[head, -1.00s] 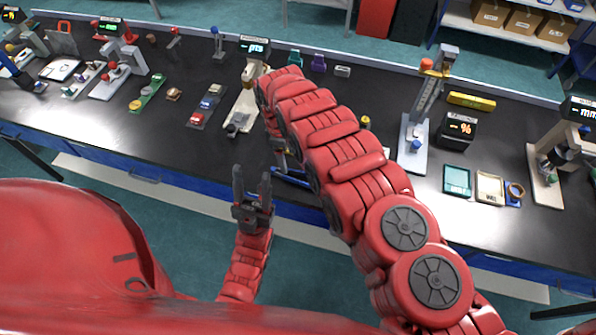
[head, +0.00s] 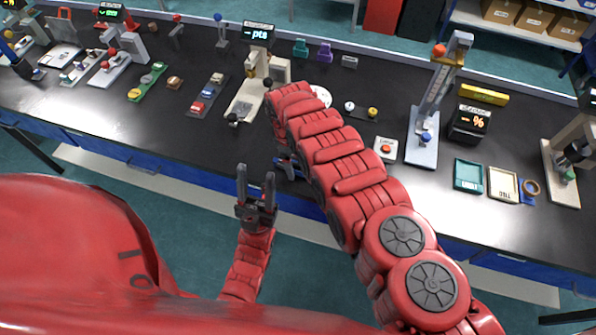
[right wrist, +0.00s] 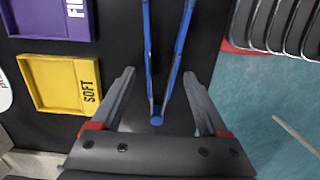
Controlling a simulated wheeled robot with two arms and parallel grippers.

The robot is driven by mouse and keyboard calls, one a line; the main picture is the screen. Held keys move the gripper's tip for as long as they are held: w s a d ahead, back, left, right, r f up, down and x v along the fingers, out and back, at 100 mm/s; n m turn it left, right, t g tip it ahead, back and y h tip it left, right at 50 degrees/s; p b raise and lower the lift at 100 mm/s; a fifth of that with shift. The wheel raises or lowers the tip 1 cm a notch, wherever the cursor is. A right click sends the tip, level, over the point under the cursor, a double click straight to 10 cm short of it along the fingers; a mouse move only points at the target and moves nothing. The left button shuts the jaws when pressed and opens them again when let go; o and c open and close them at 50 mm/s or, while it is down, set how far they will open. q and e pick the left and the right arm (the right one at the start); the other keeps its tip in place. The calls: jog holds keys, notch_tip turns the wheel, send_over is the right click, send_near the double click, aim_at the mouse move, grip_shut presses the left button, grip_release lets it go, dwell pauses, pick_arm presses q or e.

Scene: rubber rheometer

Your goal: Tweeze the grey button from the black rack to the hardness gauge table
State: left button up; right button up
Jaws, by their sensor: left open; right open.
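A dark strip rack (head: 361,110) lies right of my right arm in the head view. A pale grey-white button (head: 349,106) and a yellow button (head: 373,112) sit on it; my arm may hide its left part. The hardness gauge (head: 257,33) reads "pts" and stands on a beige base (head: 243,103). Blue tweezers (right wrist: 165,50) lie between the spread fingers of my right gripper (right wrist: 159,74), which is open; contact is not visible. My left gripper (head: 256,183) is open and empty before the table's front edge.
A yellow "SOFT" tray (right wrist: 58,82) and a purple tray (right wrist: 50,18) lie left of the tweezers in the right wrist view. A red-button box (head: 386,148) and a tall stand (head: 425,140) are right of my arm. Bare black tabletop shows left of the left gripper.

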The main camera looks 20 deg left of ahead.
jog(key=shift+f, duration=0.3)
jog(key=c, duration=0.7)
notch_tip(320, 180, up, 12)
jog(key=p, duration=0.7)
